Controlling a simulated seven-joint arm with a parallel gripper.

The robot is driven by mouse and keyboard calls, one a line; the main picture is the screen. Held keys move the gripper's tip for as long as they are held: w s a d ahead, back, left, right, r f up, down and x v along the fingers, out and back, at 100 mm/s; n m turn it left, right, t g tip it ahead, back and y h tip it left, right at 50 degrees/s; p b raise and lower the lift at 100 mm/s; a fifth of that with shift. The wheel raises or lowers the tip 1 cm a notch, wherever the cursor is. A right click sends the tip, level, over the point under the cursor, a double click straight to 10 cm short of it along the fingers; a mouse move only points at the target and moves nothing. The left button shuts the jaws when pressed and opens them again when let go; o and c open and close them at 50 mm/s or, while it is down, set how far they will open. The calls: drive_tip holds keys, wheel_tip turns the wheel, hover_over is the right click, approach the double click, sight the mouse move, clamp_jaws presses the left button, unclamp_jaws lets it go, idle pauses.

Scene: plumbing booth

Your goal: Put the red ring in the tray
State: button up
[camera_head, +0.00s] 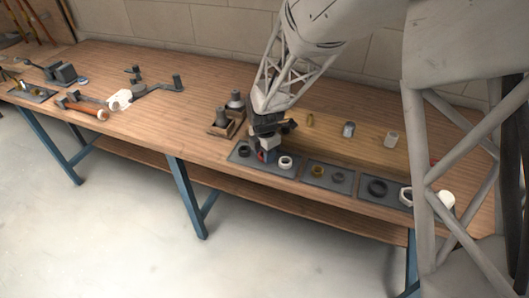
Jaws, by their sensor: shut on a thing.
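My gripper (267,149) points down over the left grey tray (241,160) near the front edge of the bench. It is shut on a small red thing, which looks like the red ring (262,156); only a sliver of red shows between and below the fingers. The rest of it is hidden by the gripper. I cannot tell whether it touches the tray. A dark ring (244,151) lies left of the gripper and a white ring (285,162) lies right of it, both on that tray.
A middle grey tray (314,183) holds a brass ring (318,171) and a grey ring (337,178). A right tray (367,195) holds a black ring (377,187) and a white ring (406,196). A wooden holder (223,131) with dark fittings stands left. Several fittings stand behind.

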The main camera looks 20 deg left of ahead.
drive_tip(key=shift+f, duration=0.15)
drive_tip(key=o, duration=0.9)
wheel_tip(320, 180, up, 12)
idle(0.5)
idle(0.7)
